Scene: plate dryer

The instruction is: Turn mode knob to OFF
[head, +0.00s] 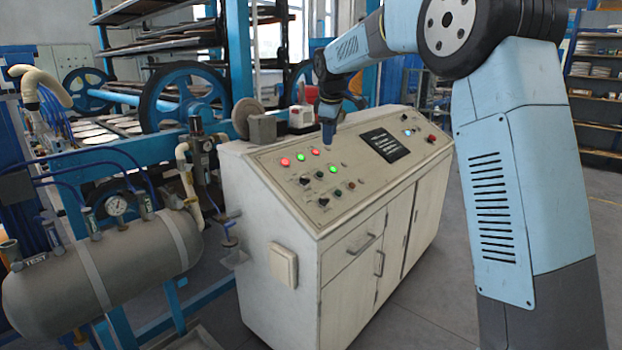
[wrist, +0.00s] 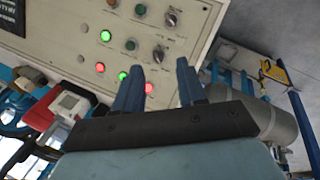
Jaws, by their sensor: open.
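The sloped control panel (head: 290,180) of a cream console carries two rotary knobs at its near left end. One knob (head: 305,180) sits below the lit lamps, and the other knob (head: 323,202) is nearer the front edge. Both show in the wrist view, the first (wrist: 158,54) close ahead of the fingertips and the second (wrist: 170,18) farther up. Their labels are too small to read, so I cannot tell which is the mode knob or its setting. My gripper (head: 328,135) points down above the panel. In the wrist view its fingers (wrist: 158,70) are apart and empty.
Red and green lamps (head: 300,157) and small push buttons (head: 337,189) surround the knobs. A dark screen (head: 384,145) is to the right. A grey box (head: 262,130) and a red-white device (head: 302,118) stand behind the panel. A tank (head: 100,270) is at left.

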